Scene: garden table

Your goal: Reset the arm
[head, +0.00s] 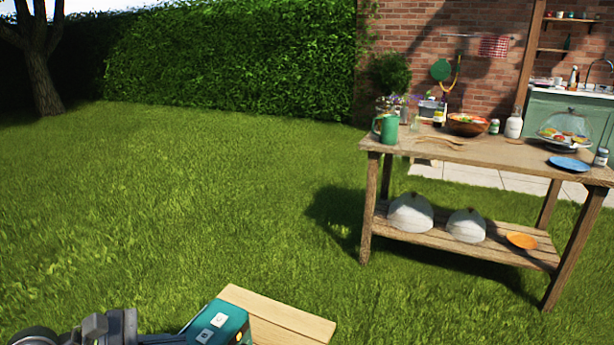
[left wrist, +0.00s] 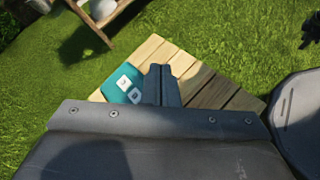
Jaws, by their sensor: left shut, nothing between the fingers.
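My left gripper (left wrist: 160,72) shows in the left wrist view with its two dark fingers closed together and nothing between them. In that view it is in front of a small wooden slatted table (left wrist: 205,92) and overlaps the edge of a teal object (left wrist: 115,86) with white squares on it. I cannot tell its height above them. In the head view, grey parts of my own arm show at the bottom left corner. My right gripper is in neither view.
In the head view the slatted table (head: 290,318) and teal object (head: 226,318) are cut off at the bottom edge. A tall wooden garden table (head: 480,152) stands right, holding dishes, a green mug (head: 389,129) and a blue plate (head: 570,163). Open grass lies left and centre.

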